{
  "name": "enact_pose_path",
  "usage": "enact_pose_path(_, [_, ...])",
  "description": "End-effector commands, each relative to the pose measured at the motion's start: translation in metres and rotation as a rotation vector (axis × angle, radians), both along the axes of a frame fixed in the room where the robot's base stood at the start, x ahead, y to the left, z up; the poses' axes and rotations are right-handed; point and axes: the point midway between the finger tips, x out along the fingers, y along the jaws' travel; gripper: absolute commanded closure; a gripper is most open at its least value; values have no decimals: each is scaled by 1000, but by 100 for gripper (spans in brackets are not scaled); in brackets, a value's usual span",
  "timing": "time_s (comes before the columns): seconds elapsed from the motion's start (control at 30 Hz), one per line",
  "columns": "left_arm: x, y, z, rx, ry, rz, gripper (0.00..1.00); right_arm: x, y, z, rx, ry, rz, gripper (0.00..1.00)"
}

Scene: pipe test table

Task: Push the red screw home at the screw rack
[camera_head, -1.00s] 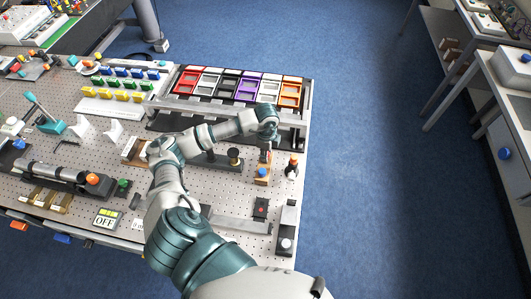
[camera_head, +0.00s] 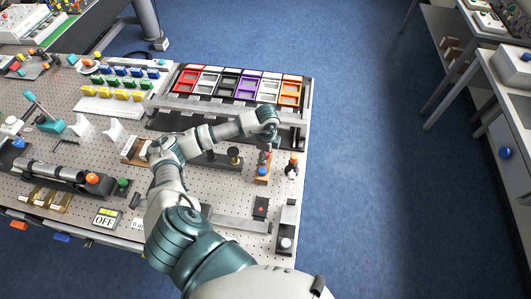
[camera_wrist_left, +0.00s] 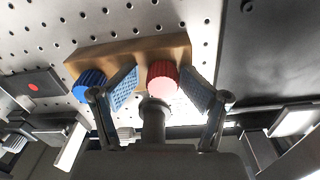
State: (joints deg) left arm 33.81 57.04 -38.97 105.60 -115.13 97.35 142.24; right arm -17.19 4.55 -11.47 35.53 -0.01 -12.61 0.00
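The screw rack is a wooden block (camera_head: 262,179) near the table's right edge; it also shows in the left wrist view (camera_wrist_left: 112,56). The red screw (camera_wrist_left: 163,75) has a ribbed round head and sits at the rack, beside a blue screw (camera_wrist_left: 89,84). My left gripper (camera_wrist_left: 160,88) is open, with its blue textured finger pads on either side of the red head. The right pad is close to the head; I cannot tell whether it touches. A gap shows at the left pad. In the head view my left gripper (camera_head: 267,143) is over the rack. My right gripper is out of view.
A dark bottle-like piece with an orange top (camera_head: 292,166) stands just right of the rack. A black block with a red dot (camera_head: 261,208) lies in front of it. Coloured trays (camera_head: 238,87) fill the back. Blue floor is clear beyond the table's right edge.

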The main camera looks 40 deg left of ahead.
Motion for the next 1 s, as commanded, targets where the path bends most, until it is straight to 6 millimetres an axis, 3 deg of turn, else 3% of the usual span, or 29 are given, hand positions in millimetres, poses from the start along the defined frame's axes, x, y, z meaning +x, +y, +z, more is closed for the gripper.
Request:
enact_pose_path(0.57, [3, 3, 7, 3, -11, 4, 41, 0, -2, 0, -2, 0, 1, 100])
enact_pose_path(0.67, [4, 4, 21, 2, -13, 4, 41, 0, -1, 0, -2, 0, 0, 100])
enact_pose_path(1.0, [4, 2, 95, 2, -14, 1, 41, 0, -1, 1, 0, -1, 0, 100])
